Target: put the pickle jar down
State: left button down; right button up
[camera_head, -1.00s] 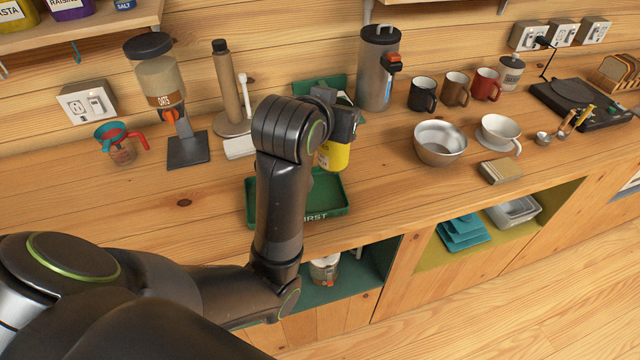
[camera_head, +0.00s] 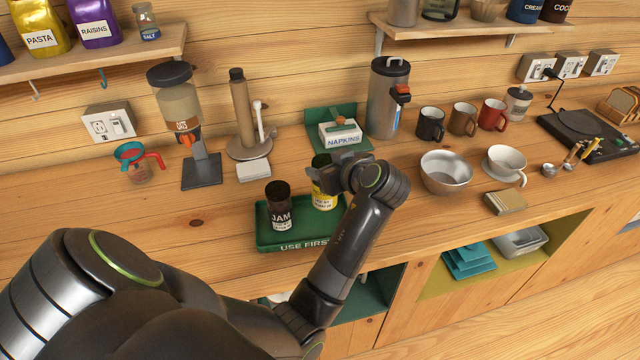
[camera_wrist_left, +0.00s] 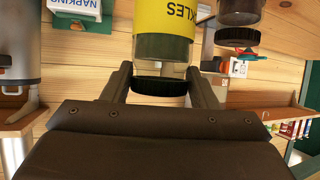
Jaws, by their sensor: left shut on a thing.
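The pickle jar (camera_head: 324,196) has a yellow label and a dark lid. It is upright at the right end of the green tray (camera_head: 292,246) marked USE FIRST. I cannot tell whether its base touches the tray floor. My left gripper (camera_head: 338,178) is shut on the jar from the right. In the left wrist view, the jar's yellow label (camera_wrist_left: 163,22) reads "KLES", and its black lid shows between the fingers (camera_wrist_left: 160,80). A dark jam jar (camera_head: 280,208) stands in the tray's left part. My right gripper is not in view.
A napkin box (camera_head: 340,133) on a green stand is behind the tray. A paper-towel holder (camera_head: 241,120) and white block stand at back left. A metal bowl (camera_head: 444,172) and a grey dispenser (camera_head: 386,98) stand to the right. The counter left of the tray is clear.

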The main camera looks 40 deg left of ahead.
pick_arm(q)
jog(key=shift+f, duration=0.85)
notch_tip(320, 180, down, 3)
jog(key=shift+f+p, duration=0.1)
jog(key=shift+p, duration=0.4)
jog(key=shift+f, duration=0.3)
jog(key=shift+f, duration=0.2)
jog(key=c, duration=0.6)
grip_release()
jog(key=shift+o, duration=0.2)
jog(key=shift+r, duration=0.2)
